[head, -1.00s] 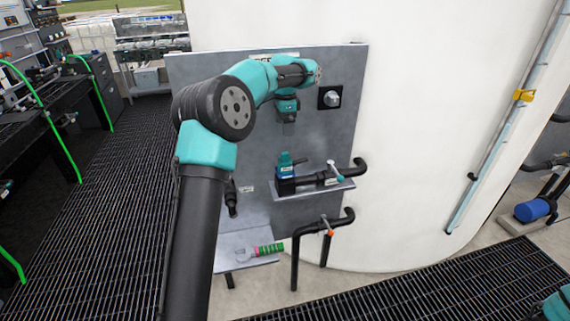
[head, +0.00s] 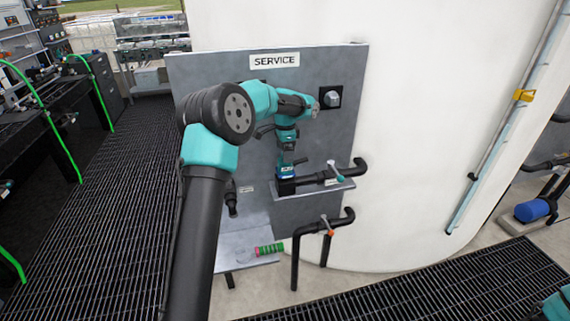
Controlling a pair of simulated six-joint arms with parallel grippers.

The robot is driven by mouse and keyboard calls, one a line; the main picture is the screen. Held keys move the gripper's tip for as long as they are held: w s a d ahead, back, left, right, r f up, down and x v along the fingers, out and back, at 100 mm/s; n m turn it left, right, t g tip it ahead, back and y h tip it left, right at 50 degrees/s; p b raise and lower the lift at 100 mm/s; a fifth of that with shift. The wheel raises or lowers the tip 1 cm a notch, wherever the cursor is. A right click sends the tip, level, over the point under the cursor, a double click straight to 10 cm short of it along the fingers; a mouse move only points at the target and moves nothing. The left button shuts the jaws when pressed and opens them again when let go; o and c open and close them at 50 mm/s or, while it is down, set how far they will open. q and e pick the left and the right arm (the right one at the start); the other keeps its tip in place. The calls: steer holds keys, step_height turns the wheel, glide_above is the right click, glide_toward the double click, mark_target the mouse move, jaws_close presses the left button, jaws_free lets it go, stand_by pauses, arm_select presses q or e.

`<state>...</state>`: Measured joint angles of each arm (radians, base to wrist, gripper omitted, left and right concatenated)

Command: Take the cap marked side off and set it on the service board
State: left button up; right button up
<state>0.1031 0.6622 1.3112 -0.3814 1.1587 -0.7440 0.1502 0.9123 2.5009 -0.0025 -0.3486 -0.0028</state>
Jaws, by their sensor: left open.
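A teal upright fitting (head: 286,171) with a small blue label stands at the left end of the black pipe assembly on a grey shelf. The label is too small to read, so I cannot confirm which cap is the one marked side. My left gripper (head: 287,153) is open and points down right at the top of this fitting, partly covering it. I cannot tell whether the fingers touch it. The service board (head: 215,80) is the grey upright panel with a SERVICE sign.
A black pipe with a light-handled valve (head: 336,170) runs right along the shelf (head: 310,189). Below it is a pipe with an orange-handled valve (head: 327,225). A lower ledge (head: 235,245) bears a green and red ribbed piece (head: 270,248). A square fixture (head: 329,97) is on the panel.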

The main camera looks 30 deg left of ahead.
mark_target(284, 168)
arm_select(q)
steer(key=shift+f, duration=2.6)
steer(key=c, duration=1.1)
